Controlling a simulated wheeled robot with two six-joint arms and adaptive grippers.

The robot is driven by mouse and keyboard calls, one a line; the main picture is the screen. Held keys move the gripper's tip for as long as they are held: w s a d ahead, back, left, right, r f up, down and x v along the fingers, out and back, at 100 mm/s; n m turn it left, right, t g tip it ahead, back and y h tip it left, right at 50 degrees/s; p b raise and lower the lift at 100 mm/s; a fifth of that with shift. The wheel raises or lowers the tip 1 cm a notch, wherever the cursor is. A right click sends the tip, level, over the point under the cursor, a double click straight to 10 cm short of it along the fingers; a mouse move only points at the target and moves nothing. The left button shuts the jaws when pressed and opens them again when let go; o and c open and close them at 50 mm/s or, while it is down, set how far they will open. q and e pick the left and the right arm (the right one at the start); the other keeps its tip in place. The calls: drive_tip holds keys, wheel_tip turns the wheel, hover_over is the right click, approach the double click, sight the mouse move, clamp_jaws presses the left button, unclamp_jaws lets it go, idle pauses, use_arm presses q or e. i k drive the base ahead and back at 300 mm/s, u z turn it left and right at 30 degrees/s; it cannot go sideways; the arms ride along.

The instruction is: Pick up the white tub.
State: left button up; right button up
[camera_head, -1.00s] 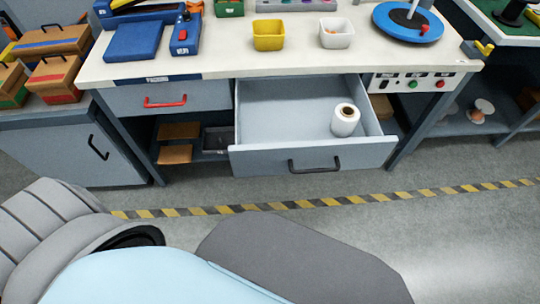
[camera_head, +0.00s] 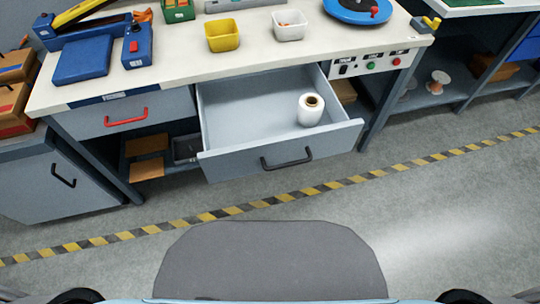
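The white tub (camera_head: 290,29) stands upright on the workbench top (camera_head: 190,60), toward the back. Small orange-pink items show inside it. A similar yellow tub (camera_head: 222,40) stands to its left. Neither of my grippers is in view, and nothing touches the white tub.
An open drawer (camera_head: 242,112) juts out below the bench and holds a white roll (camera_head: 311,113). Blue devices (camera_head: 85,60) stand at the bench's left, a blue turntable (camera_head: 357,10) at its right. The floor before the striped line (camera_head: 240,213) is clear.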

sight(298, 22)
drive_tip(key=z, duration=0.25)
drive_tip(key=k, duration=0.35)
drive_tip(key=z, duration=1)
drive_tip(key=k, duration=0.95)
drive_tip(key=z, duration=0.9)
drive_tip(key=i, duration=1.65)
drive_tip(key=u, duration=0.35)
drive_tip(key=i, duration=1.15)
drive_tip(key=u, duration=1.45)
drive_tip(key=i, duration=0.85)
drive_tip(key=u, duration=0.85)
